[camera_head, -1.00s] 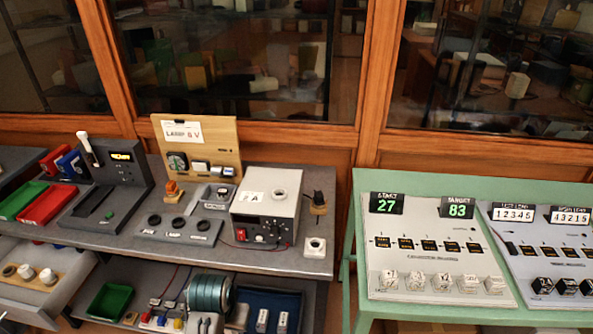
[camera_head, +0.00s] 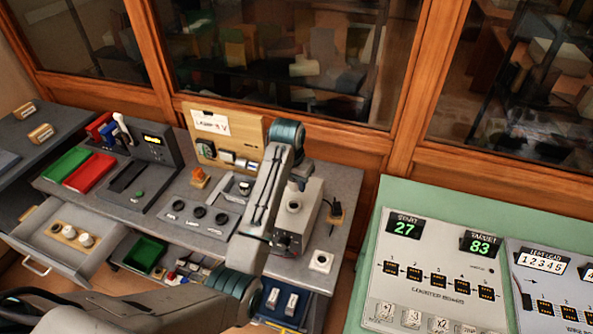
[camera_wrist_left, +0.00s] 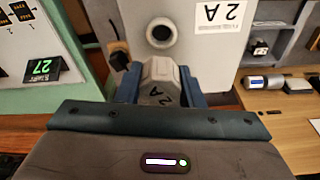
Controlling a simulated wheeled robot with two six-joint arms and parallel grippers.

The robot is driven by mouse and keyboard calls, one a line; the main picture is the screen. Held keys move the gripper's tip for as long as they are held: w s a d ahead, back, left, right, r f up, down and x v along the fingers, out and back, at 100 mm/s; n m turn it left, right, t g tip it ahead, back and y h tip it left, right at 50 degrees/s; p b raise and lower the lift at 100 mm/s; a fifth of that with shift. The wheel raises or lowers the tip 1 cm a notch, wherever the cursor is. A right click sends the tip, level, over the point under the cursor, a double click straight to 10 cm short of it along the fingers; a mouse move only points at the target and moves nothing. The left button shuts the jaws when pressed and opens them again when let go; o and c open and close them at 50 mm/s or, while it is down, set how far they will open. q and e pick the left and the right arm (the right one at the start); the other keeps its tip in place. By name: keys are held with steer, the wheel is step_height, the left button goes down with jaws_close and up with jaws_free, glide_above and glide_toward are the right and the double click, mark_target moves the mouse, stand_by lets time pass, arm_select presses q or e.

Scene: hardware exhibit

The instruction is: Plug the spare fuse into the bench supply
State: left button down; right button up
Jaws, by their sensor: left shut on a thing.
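The bench supply (camera_head: 312,200) is a pale box on the grey bench, partly hidden behind my left arm. Its top has a round socket (camera_head: 293,206), which shows in the left wrist view (camera_wrist_left: 160,33) beside a "2 A" label (camera_wrist_left: 219,15). My left gripper (camera_wrist_left: 160,88) is shut on the spare fuse (camera_wrist_left: 160,72), a light grey faceted plug marked "2 A". In the head view the gripper (camera_head: 300,182) points down close to the supply's top. The fuse appears apart from the socket; its lower end is hidden. My right gripper is not in view.
A small white block with a hole (camera_head: 320,262) sits at the bench's front right. A black plug on a wooden block (camera_head: 335,214) stands right of the supply. A lamp board (camera_head: 225,135) stands behind. A green table with counter panels (camera_head: 440,260) is at right.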

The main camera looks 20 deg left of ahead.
mark_target(295, 206)
arm_select(q)
steer(key=shift+s+f, duration=0.3)
steer(key=shift+f, duration=0.5)
steer(key=shift+w+f, duration=0.15)
steer(key=shift+f, duration=1.7)
steer(key=shift+f, duration=0.75)
steer(key=shift+s+f, duration=0.2)
stand_by(0.7)
steer(key=c, duration=0.9)
jaws_free()
steer(key=shift+a+f, duration=0.1)
steer(key=shift+w, duration=0.1)
steer(key=o, duration=0.5)
